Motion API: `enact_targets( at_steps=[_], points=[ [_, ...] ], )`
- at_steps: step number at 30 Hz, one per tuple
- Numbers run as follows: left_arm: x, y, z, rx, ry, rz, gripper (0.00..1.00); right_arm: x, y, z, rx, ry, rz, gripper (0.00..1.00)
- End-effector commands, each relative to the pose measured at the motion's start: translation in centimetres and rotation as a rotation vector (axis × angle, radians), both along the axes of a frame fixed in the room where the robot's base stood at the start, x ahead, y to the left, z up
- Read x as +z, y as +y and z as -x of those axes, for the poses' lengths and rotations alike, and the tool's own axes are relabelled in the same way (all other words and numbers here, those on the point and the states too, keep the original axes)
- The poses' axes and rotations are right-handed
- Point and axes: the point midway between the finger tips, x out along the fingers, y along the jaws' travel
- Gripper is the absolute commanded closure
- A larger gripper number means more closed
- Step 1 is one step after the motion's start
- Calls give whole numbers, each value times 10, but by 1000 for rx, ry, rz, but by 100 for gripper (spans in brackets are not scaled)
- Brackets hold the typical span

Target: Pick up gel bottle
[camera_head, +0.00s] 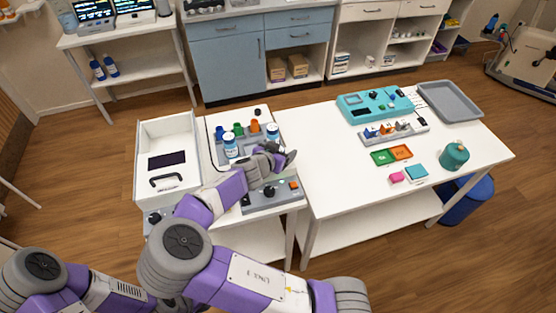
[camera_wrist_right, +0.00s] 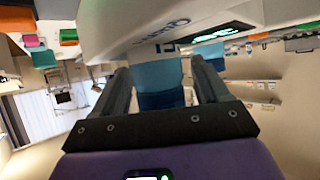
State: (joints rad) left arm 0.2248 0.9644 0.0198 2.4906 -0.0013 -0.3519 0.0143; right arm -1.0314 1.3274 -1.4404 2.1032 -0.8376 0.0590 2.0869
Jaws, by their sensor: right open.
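My right gripper (camera_wrist_right: 158,72) is open in the right wrist view, with nothing held.
A white open box (camera_head: 168,128) stands left of the rack. The right table holds a teal case (camera_head: 375,103), a grey tray (camera_head: 450,101) and a round teal container (camera_head: 454,155). The right table's front left part is clear.

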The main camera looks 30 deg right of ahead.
Motion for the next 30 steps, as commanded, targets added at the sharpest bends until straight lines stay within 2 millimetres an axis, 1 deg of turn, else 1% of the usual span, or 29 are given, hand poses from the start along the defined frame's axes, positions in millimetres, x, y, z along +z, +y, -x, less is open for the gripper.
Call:
enact_targets(
  at_steps=[2,3,5,12,14,20,23,26,30],
  points=[
    [0,0,0,0,0,0,100,0,0,0,0,0,0,26],
    [0,0,0,0,0,0,100,0,0,0,0,0,0,29],
    [0,0,0,0,0,0,100,0,0,0,0,0,0,38],
    [0,0,0,0,0,0,100,0,1,0,0,0,0,75],
    [0,0,0,0,0,0,100,0,1,0,0,0,0,84],
    [0,0,0,0,0,0,100,1,1,0,0,0,0,84],
    [2,0,0,0,0,0,100,7,1,0,0,-2,0,84],
    [6,0,0,0,0,0,100,21,1,0,2,-5,-3,84],
    [13,0,0,0,0,0,100,51,1,0,0,-6,-5,84]
  ],
)
